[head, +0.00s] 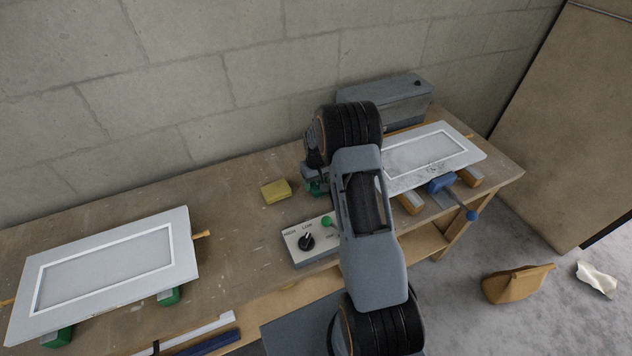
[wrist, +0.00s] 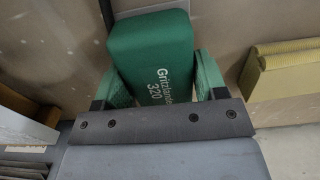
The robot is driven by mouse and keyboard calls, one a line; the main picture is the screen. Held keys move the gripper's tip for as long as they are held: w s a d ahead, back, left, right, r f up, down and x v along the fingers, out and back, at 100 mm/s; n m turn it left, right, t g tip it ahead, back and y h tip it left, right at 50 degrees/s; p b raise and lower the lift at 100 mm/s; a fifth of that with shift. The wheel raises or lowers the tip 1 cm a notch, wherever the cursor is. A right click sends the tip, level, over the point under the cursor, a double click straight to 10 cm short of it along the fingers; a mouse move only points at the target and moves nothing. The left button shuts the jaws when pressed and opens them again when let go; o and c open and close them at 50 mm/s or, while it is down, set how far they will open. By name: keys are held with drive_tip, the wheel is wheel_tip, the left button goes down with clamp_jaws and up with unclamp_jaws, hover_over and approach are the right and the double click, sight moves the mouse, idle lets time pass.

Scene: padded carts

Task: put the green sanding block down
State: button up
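In the head view, my gripper (head: 316,187) is low over the middle of the bench (head: 232,235), just right of a yellow block and behind the switch box. My arm hides most of the gripper and the block there. I cannot tell whether the block's underside touches the bench.
The yellow block (head: 276,191) lies close by; it also shows in the wrist view (wrist: 285,75). The switch box (head: 309,240) stands at the front edge. White panels lie at left (head: 110,265) and right (head: 430,158). A grey box (head: 385,101) stands behind. Bench left of the yellow block is clear.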

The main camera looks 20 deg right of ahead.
drive_tip(key=o, duration=0.4)
drive_tip(key=shift+r, duration=0.15)
drive_tip(key=s+a+r+t+b, duration=0.1)
drive_tip(key=s+a+r, duration=0.1)
drive_tip(key=r, duration=0.7)
drive_tip(key=s+a+r, duration=0.1)
drive_tip(key=s+r, duration=0.1)
drive_tip(key=r, duration=0.8)
drive_tip(key=s+a+r+t, duration=0.1)
drive_tip(key=s+a, duration=0.1)
drive_tip(key=s, duration=0.4)
drive_tip(key=s+a+r+t, duration=0.1)
drive_tip(key=s+a+r, duration=0.1)
drive_tip(key=s, duration=0.5)
drive_tip(key=s+a+r+t, duration=0.1)
drive_tip(key=s+a+r, duration=0.1)
drive_tip(key=s+a, duration=0.2)
drive_tip(key=shift+s+a+r, duration=0.1)
drive_tip(key=shift+s, duration=0.75)
drive_tip(key=shift+s+a+r, duration=0.1)
drive_tip(key=shift+s, duration=0.75)
